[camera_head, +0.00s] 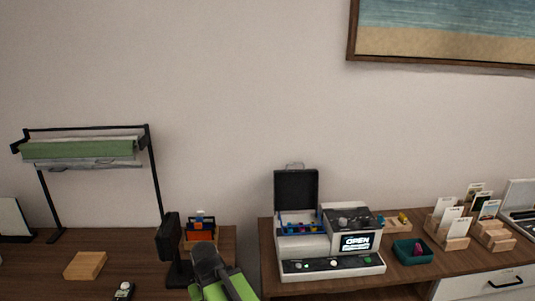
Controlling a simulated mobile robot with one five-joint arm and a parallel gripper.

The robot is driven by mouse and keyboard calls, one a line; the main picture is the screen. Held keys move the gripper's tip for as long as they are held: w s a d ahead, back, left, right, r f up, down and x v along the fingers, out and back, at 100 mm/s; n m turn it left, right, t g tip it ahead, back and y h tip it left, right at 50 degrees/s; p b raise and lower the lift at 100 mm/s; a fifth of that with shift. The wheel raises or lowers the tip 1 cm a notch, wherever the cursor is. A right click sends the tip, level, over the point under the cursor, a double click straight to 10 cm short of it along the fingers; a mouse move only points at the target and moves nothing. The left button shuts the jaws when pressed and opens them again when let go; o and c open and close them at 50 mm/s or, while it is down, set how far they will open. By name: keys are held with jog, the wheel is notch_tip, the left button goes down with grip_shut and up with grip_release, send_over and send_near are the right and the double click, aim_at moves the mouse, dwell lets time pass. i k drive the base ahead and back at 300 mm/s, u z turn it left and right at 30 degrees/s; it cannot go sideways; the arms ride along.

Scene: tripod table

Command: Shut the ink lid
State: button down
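The white printer (333,267) stands on the wooden table, with a small screen reading "OPEN". Its dark ink lid (297,188) stands upright at the back left, open. Below the lid, colored ink parts (300,225) show in the uncovered bay. A dark grey and green part (222,277) at the bottom edge, left of the printer, looks like the end of my arm. It is apart from the lid, lower and to its left. Its fingertips cannot be made out, and whether it is open or shut does not show.
A black upright stand (170,240) and an orange-and-blue item in a wooden holder (199,228) are left of the printer. A teal tray (411,251) and wooden card holders (446,231) are right. A roll rack (85,148) stands far left. The wall above the lid is bare.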

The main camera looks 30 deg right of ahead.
aim_at(294, 189)
jog(key=z, duration=0.05)
jog(key=i, duration=0.85)
jog(key=z, duration=0.3)
